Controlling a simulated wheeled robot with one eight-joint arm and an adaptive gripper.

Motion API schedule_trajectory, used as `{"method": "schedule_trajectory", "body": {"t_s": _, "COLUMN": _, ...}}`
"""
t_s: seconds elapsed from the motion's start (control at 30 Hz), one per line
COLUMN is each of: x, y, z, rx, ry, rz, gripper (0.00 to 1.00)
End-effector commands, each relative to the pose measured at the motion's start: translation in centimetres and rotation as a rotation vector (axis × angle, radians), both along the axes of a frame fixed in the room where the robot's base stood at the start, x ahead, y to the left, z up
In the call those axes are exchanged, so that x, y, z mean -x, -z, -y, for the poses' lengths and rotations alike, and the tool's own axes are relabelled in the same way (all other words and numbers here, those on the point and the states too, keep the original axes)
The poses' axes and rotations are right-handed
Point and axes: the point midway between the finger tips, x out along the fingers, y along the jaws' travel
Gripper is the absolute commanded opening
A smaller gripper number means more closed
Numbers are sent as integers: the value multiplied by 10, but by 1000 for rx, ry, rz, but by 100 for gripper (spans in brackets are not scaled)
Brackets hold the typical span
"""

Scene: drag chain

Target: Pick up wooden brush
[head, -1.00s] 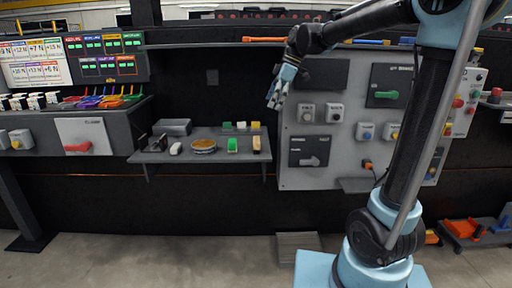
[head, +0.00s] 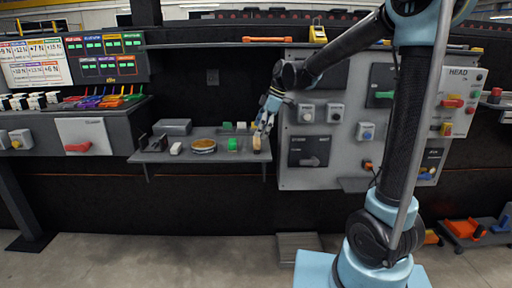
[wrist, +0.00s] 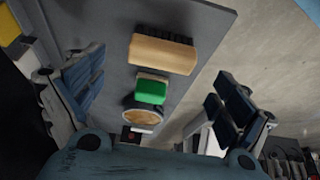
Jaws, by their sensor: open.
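The wooden brush (wrist: 163,53) is a tan block with dark bristles along its far side. In the wrist view it lies on the grey shelf (wrist: 206,22) near the end of the shelf, between and beyond my open fingers. In the head view the brush (head: 257,143) stands at the shelf's right end, partly behind my fingers. My gripper (head: 265,125) is just above and beside it, pointing down. In the wrist view my gripper (wrist: 160,95) is open and empty, with a finger on each side of the picture.
A green block (wrist: 151,91) sits close beside the brush, and a round dish (head: 203,146) lies farther left. A white block (head: 176,148) and grey boxes (head: 174,127) fill the shelf's left part. A grey switch panel (head: 303,170) stands just right of my gripper.

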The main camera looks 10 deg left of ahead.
Motion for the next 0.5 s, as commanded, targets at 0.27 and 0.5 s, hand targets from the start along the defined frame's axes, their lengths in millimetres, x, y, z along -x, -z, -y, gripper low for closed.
{"method": "schedule_trajectory", "body": {"t_s": 0.27, "x": 3, "y": 34, "z": -10, "rx": 0, "ry": 0, "rz": 0, "gripper": 94}}
{"method": "schedule_trajectory", "body": {"t_s": 0.5, "x": 5, "y": 47, "z": -15, "rx": 0, "ry": 0, "rz": 1, "gripper": 94}}
